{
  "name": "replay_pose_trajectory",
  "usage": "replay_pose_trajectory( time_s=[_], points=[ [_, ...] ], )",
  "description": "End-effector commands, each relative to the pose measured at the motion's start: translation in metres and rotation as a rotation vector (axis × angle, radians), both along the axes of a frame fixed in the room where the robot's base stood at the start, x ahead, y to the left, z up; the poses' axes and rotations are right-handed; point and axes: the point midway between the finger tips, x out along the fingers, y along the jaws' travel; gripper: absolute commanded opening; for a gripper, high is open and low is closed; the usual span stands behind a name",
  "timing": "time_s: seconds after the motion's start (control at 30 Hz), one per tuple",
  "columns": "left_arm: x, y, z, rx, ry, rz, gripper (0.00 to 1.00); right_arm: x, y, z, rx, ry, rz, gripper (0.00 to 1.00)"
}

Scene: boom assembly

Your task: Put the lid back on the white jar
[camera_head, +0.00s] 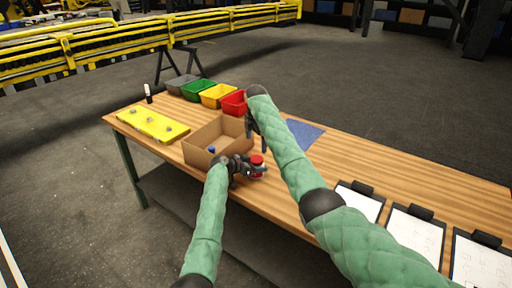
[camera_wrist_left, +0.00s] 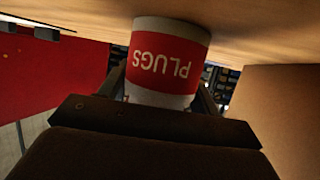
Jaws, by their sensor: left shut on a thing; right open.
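The white jar (camera_head: 258,173) stands at the front edge of the table, right of the cardboard box. In the left wrist view the jar (camera_wrist_left: 168,60) has a red label reading PLUGS, upside down in the picture. My left gripper (camera_head: 250,170) is shut on the jar, with a finger on each side. Red shows at the jar's top in the head view, but it is too small to tell whether this is the lid. My right gripper (camera_head: 252,128) is open above the table, beyond the jar at the box's right side.
An open cardboard box (camera_head: 198,157) stands left of the jar, with a small blue item (camera_head: 211,149) inside. Grey, green, yellow and red bins (camera_head: 233,104) line the back. A yellow plate (camera_head: 146,127) lies left, a blue mat (camera_head: 304,133) behind, and clipboards (camera_head: 412,238) right.

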Motion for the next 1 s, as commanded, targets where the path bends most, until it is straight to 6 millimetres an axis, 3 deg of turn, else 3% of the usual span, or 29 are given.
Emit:
replay_pose_trajectory(
  time_s=[0.2, 0.4, 0.87, 0.9, 1.0],
  points=[
    [0.0, 0.0, 0.0, 0.0, 0.0, 0.0, 0.0, 0.001, 0.0, 0.044, 0.0, -0.001, 0.0, 1.0],
    [0.0, 0.0, 0.0, 0.0, 0.0, 0.0, 0.0, 0.001, 0.0, 0.07, -0.001, -0.001, 0.001, 1.0],
    [0.0, 0.0, 0.0, 0.0, 0.0, 0.0, 0.0, 0.001, 0.0, 0.08, -0.001, 0.001, 0.0, 1.0],
    [0.0, 0.0, 0.0, 0.0, 0.0, 0.0, 0.69, 0.001, 0.0, 0.08, 0.0, 0.0, 0.0, 1.0],
    [0.0, 0.0, 0.0, 0.0, 0.0, 0.0, 0.88, 0.001, 0.0, 0.08, 0.0, 0.0, 0.0, 1.0]
  ],
)
